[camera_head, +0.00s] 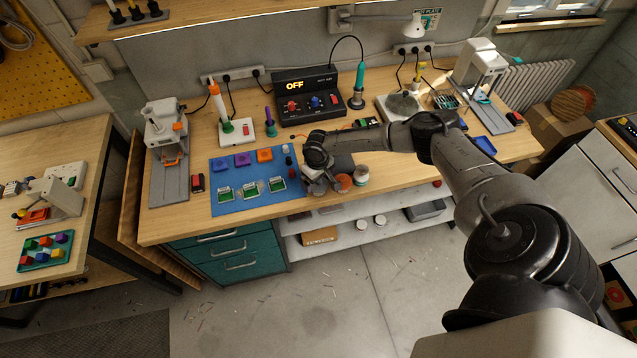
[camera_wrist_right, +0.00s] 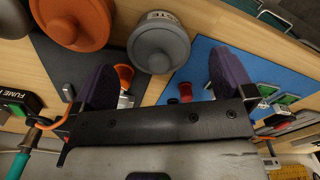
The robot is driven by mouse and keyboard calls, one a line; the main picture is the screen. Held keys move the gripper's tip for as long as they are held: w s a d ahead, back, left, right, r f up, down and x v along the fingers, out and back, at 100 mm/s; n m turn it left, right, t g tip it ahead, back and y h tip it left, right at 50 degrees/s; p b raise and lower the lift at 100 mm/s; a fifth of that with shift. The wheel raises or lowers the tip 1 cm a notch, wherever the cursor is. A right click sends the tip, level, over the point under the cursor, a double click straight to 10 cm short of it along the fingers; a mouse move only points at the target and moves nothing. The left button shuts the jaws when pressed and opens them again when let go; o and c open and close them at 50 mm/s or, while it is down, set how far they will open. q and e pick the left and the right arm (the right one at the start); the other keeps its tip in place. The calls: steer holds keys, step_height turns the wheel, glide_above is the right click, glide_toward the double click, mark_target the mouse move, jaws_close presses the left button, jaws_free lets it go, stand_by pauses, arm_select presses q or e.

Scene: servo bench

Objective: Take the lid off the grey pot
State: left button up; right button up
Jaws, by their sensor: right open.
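The grey pot (camera_wrist_right: 158,48) has a round grey lid with a central knob and a pale body with dark lettering. In the right wrist view it sits just past the fingertips, about midway between them, with the lid on it. My right gripper (camera_wrist_right: 166,68) is open, its two dark fingers apart and nothing between their tips. In the head view my right gripper (camera_head: 316,176) is over the bench's front part, and the grey pot is largely hidden by it. My left gripper is not in view.
An orange-lidded pot (camera_head: 344,182) stands right beside the grey one, with another pot (camera_head: 361,174) further right. A blue mat (camera_head: 228,204) with small coloured parts lies to the left. A black control box (camera_head: 308,100) and a teal soldering iron (camera_head: 359,82) stand behind.

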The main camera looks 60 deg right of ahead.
steer(key=shift+f, duration=0.9)
steer(key=shift+c, duration=0.4)
steer(key=c, duration=0.9)
